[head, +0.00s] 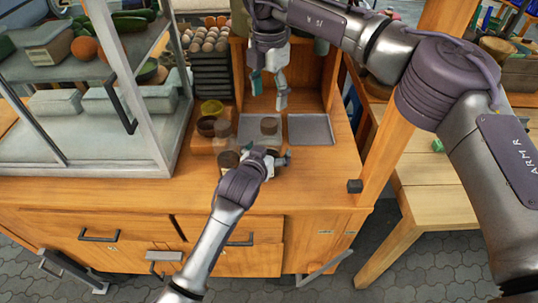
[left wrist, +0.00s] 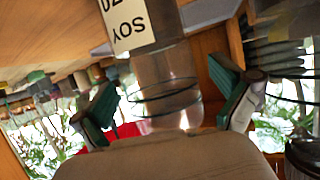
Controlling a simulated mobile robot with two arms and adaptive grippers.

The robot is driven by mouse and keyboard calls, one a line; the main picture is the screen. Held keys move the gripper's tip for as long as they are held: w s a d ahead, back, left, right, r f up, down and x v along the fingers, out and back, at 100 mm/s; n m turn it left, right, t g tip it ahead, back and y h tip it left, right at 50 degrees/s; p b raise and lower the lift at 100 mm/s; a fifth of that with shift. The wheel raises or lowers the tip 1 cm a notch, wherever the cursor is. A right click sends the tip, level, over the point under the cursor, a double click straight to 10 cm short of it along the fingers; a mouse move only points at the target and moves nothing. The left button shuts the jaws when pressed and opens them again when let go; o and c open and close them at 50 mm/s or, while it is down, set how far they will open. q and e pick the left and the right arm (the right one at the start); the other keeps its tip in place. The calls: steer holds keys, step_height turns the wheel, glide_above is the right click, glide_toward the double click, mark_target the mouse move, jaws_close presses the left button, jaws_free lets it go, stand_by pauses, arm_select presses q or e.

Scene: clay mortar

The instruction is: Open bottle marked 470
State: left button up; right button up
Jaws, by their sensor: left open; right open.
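A clear bottle (left wrist: 165,85) with a white label stands between my left gripper's fingers in the left wrist view. The label (left wrist: 130,25) appears upside down and reads SOY, with a number partly cut off by the frame edge. My left gripper (left wrist: 170,105) is open around the bottle, with green pads apart from its sides. In the head view, my left gripper (head: 270,160) is low over the counter, beside several dark-lidded containers. One stands behind it (head: 270,127) and one to its left (head: 228,160). My right gripper (head: 270,92) is open and empty above the counter, pointing down.
Metal trays (head: 310,129) lie on the wooden counter (head: 325,175). A glass display case (head: 90,130) stands at left. Egg trays (head: 207,38) sit on a dark rack behind. A wooden post (head: 392,125) rises at right. The counter's front right is clear.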

mark_target(269, 122)
arm_select(q)
steer(key=c, duration=1.9)
jaws_close()
arm_select(e)
steer(key=m, duration=0.3)
steer(key=shift+m, duration=0.4)
steer(key=m, duration=0.4)
steer(key=shift+m, duration=0.4)
steer(key=shift+f, duration=0.6)
step_height(269, 122, down, 7)
steer(key=shift+r, duration=0.1)
